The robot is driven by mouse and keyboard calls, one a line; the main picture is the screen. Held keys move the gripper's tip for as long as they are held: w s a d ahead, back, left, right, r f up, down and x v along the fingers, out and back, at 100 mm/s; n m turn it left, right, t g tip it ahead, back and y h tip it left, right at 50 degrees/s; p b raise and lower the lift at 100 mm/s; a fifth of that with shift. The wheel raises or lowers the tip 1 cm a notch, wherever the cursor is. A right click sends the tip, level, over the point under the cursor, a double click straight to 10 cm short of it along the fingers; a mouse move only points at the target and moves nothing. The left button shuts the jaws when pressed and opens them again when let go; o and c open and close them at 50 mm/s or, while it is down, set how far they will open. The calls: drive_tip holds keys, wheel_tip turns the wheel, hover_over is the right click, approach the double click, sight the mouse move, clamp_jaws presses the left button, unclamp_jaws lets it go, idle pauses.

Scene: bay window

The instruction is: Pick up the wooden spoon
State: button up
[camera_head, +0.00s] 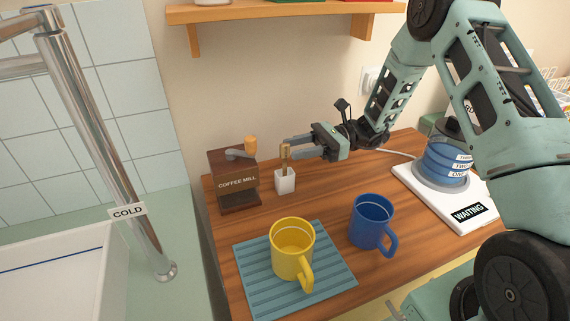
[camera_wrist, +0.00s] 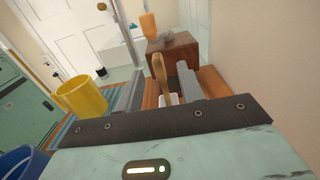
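The wooden spoon (camera_head: 285,158) stands upright in a small white holder (camera_head: 285,182) on the wooden counter, beside the coffee mill. In the wrist view the spoon (camera_wrist: 159,75) shows in the gap between my two fingers, with clear space on both sides. My gripper (camera_head: 291,148) is open, its fingers pointing left at the height of the spoon's upper part. I cannot tell whether the fingertips reach past the spoon. The white holder (camera_wrist: 171,100) is mostly hidden behind my gripper body in the wrist view.
The coffee mill (camera_head: 234,182) stands just left of the holder. A yellow mug (camera_head: 292,249) sits on a blue ribbed mat (camera_head: 255,272), with a blue mug (camera_head: 369,221) to its right. A white device marked WAITING (camera_head: 440,200) stands at right. A shelf (camera_head: 285,11) hangs above.

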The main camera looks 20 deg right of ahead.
drive_tip(key=shift+a+r, duration=0.15)
drive_tip(key=shift+a, duration=2.55)
clamp_jaws()
